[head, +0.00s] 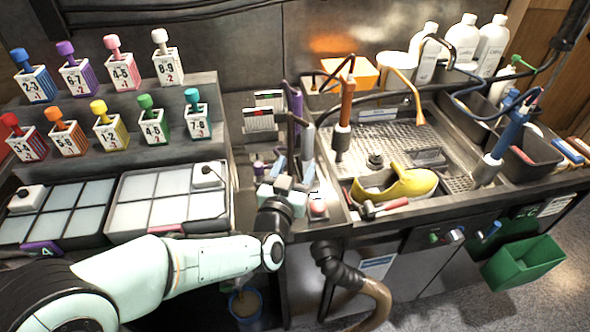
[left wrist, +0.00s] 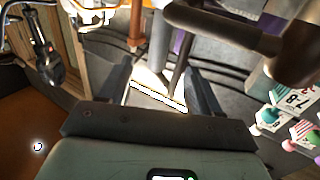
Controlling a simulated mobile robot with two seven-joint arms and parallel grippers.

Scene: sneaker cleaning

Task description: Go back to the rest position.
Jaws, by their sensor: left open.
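My left arm comes in from the left in the head view. Its left gripper (head: 290,188) is over the counter, left of the sink. In the left wrist view the two dark fingers of this gripper (left wrist: 160,92) stand apart, and I see nothing held between them. A yellow sneaker (head: 405,184) lies at the front of the metal sink (head: 440,158), to the right of the gripper and apart from it. My right gripper is not in view.
Numbered bottles with coloured caps (head: 110,125) stand on steps at the left, above two compartment trays (head: 168,198). Upright tools crowd close behind the gripper. An orange-handled nozzle (head: 346,100) and a blue one (head: 511,130) rise by the sink. A green bin (head: 523,264) hangs at the front right.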

